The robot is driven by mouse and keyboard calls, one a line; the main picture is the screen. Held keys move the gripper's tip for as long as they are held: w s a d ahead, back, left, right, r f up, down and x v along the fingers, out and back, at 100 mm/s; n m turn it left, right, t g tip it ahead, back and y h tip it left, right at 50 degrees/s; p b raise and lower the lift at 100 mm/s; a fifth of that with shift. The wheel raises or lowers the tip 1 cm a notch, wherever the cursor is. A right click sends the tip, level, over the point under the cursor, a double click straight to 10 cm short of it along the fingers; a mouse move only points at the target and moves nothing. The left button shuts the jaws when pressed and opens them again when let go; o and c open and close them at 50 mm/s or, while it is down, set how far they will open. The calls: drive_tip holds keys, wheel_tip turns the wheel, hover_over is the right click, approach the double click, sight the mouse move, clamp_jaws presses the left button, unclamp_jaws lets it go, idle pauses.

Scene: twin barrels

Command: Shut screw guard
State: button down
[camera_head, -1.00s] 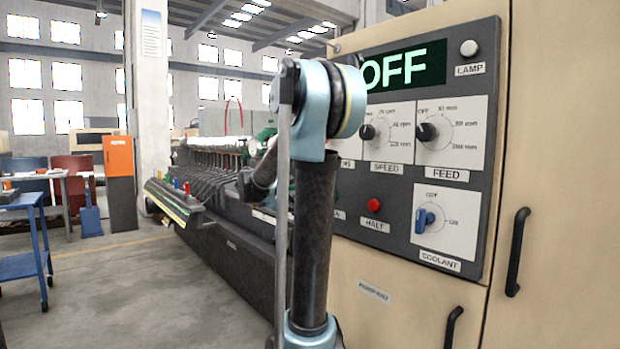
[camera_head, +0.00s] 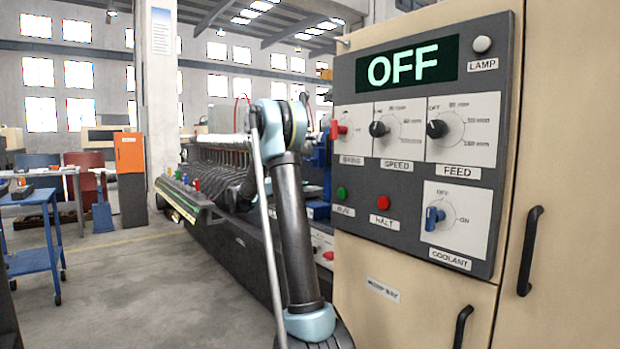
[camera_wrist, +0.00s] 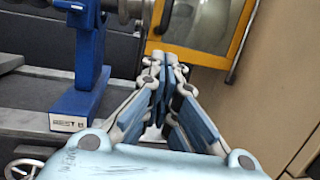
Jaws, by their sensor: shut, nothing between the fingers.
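A yellow-framed guard with a clear pane (camera_wrist: 205,58) is at the top of the wrist view, with a dark handle along its right side. I cannot tell whether this is the screw guard or how far it is open. My gripper (camera_wrist: 168,72) is shut and empty, its fingertips overlapping the guard's lower left corner in the picture. I cannot tell whether they touch it. In the head view my arm stands in front of the machine, and my gripper is not clearly seen there.
A blue support (camera_wrist: 85,60) with a labelled foot stands on the grey bed left of my gripper. A cream cabinet with a control panel (camera_head: 425,150) reading OFF is at the right. A blue cart (camera_head: 35,235) stands at the left. The floor (camera_head: 140,290) between is clear.

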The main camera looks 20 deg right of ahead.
drive_tip(key=x, duration=1.3)
drive_tip(key=shift+d, duration=0.35)
drive_tip(key=shift+w+r, duration=0.1)
drive_tip(key=shift+w, duration=0.05)
drive_tip(key=shift+w+d, duration=0.7)
drive_tip(key=shift+d, duration=0.15)
